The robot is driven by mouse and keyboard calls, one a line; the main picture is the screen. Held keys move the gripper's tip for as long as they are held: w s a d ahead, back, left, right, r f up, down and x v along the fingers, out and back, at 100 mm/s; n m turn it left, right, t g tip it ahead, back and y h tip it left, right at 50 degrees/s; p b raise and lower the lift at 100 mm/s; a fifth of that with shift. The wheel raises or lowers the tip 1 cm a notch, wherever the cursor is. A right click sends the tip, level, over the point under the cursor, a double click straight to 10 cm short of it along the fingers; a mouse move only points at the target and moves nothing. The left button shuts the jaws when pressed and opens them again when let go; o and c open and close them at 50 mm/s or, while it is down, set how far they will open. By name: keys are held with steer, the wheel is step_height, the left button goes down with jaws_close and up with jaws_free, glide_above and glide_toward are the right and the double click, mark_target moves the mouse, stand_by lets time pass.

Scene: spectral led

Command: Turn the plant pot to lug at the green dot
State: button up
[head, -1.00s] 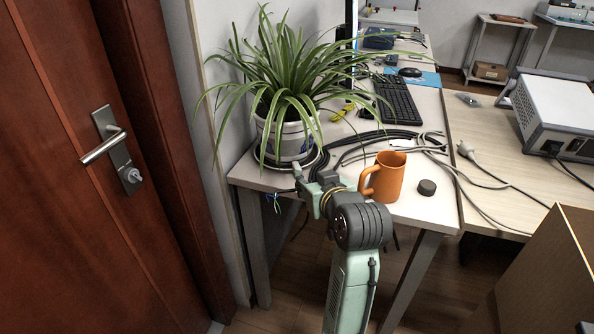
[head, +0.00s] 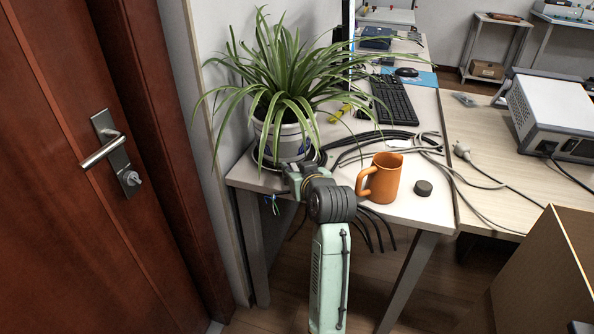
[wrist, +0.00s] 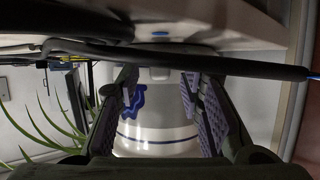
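The white plant pot (head: 291,140) with blue markings holds a long-leaved green plant and stands on a dark saucer at the table's left corner. In the wrist view the pot (wrist: 157,133) appears upside down, with blue stripes and a blue patch, between and beyond my fingers. My gripper (wrist: 165,100) is open, its two ridged fingers apart. In the head view my wrist hides the fingertips at the pot's front. A pale shape near the pot's base (wrist: 158,72) may be the lug; I cannot tell. I see no green dot; a small blue mark (wrist: 160,34) shows on a pale surface.
An orange mug (head: 382,178) stands just right of my wrist, with a black round knob (head: 423,188) beside it. Black cables (head: 375,137) run behind the mug; one crosses close in the wrist view (wrist: 190,62). A wall and door (head: 70,180) bound the left side.

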jaws_close()
stand_by(0.7)
